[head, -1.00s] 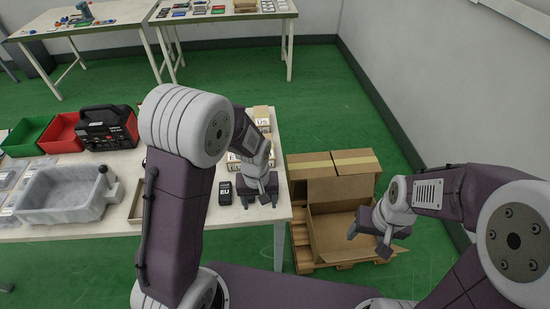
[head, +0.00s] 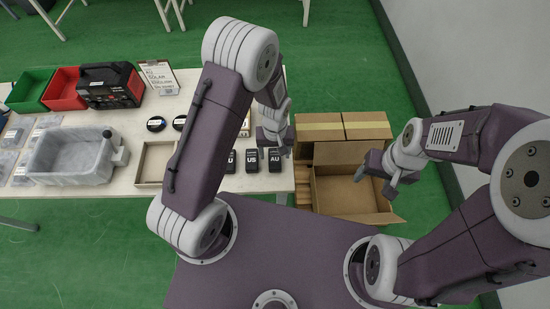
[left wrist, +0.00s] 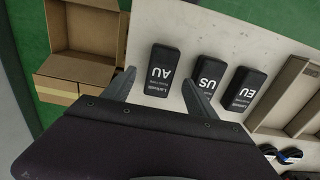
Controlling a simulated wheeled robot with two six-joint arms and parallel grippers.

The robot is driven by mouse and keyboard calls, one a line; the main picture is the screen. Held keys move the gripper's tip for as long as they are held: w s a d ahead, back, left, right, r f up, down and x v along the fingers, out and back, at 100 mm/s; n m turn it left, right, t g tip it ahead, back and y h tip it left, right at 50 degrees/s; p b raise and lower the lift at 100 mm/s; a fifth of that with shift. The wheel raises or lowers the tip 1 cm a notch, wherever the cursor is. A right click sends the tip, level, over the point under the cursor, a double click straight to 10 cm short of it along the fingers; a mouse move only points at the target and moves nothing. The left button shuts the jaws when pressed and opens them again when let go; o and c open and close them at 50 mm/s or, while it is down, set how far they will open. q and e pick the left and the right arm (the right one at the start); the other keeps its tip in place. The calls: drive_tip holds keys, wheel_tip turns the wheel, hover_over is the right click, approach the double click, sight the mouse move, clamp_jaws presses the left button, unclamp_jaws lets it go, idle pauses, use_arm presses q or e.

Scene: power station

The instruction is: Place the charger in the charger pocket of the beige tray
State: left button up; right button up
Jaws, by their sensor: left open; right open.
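Several black chargers stand on the table. In the left wrist view they read AU (left wrist: 163,72), US (left wrist: 209,80) and EU (left wrist: 243,90). The head view shows the US charger (head: 252,161) and the AU charger (head: 275,160). The beige tray (head: 139,163) lies left of them, partly hidden by my left arm; its compartments show at the right of the left wrist view (left wrist: 273,96). My left gripper (head: 285,148) is open and empty, its fingertips on either side of the AU charger's lower end in the wrist view (left wrist: 162,88). My right gripper (head: 366,177) is open and empty, near the cardboard box.
An open cardboard box (head: 345,190) sits on the floor right of the table. A grey bin (head: 72,155), a black power unit (head: 110,86), a red bin (head: 65,90) and a green bin (head: 31,90) stand on the table's left. Two round black items lie behind the tray.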

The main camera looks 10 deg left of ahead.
use_arm(q)
drive_tip(key=shift+s+f, duration=0.25)
drive_tip(key=shift+f, duration=0.8)
drive_tip(key=shift+w+f, duration=0.2)
clamp_jaws()
drive_tip(key=shift+r, duration=0.1)
drive_tip(key=r, duration=0.4)
drive_tip(key=shift+s+d+r, duration=0.2)
drive_tip(key=shift+d+r, duration=0.05)
drive_tip(key=shift+d, duration=0.05)
drive_tip(key=s+d+r, duration=0.6)
drive_tip(key=d, duration=0.3)
drive_tip(key=shift+r+b, duration=0.25)
drive_tip(key=shift+b, duration=0.05)
